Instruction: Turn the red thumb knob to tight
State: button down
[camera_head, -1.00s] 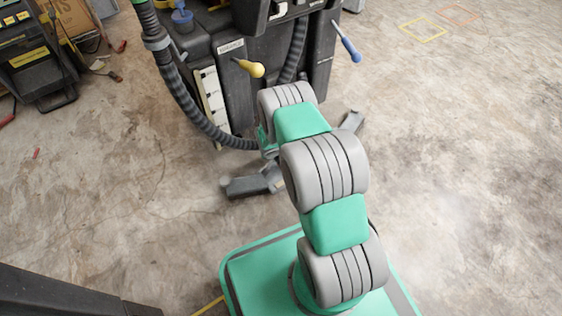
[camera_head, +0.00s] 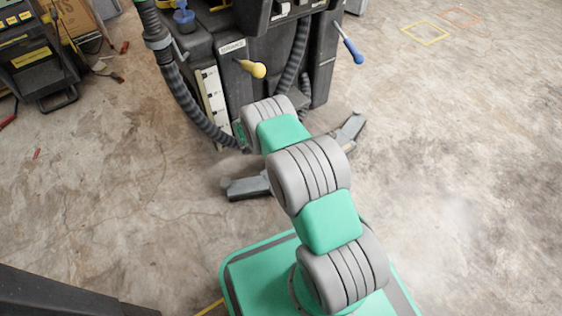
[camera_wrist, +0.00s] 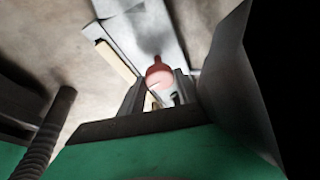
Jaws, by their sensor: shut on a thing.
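The red thumb knob (camera_wrist: 158,74) shows as a rounded, blurred red shape near the middle of the wrist view. My gripper (camera_wrist: 160,88) has one dark finger on each side of it and is shut on it. Any tight marking is not readable. In the head view the knob and my fingers are hidden behind my arm and low against the dark machine (camera_head: 228,62).
A ribbed black hose (camera_head: 178,95) hangs at the machine's left and shows in the wrist view (camera_wrist: 48,135). A yellow-knobbed lever (camera_head: 256,70) and a blue-handled lever (camera_head: 354,55) stick out above. Grey feet (camera_head: 248,187) lie on the floor. Open floor lies right.

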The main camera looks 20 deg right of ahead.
jog(key=shift+f+m+g, duration=0.1)
jog(key=shift+m+g, duration=0.4)
jog(key=shift+m, duration=0.5)
jog(key=c, duration=0.9)
grip_release()
jog(key=p+v, duration=0.3)
jog(key=v, duration=0.5)
jog(key=shift+d, duration=0.1)
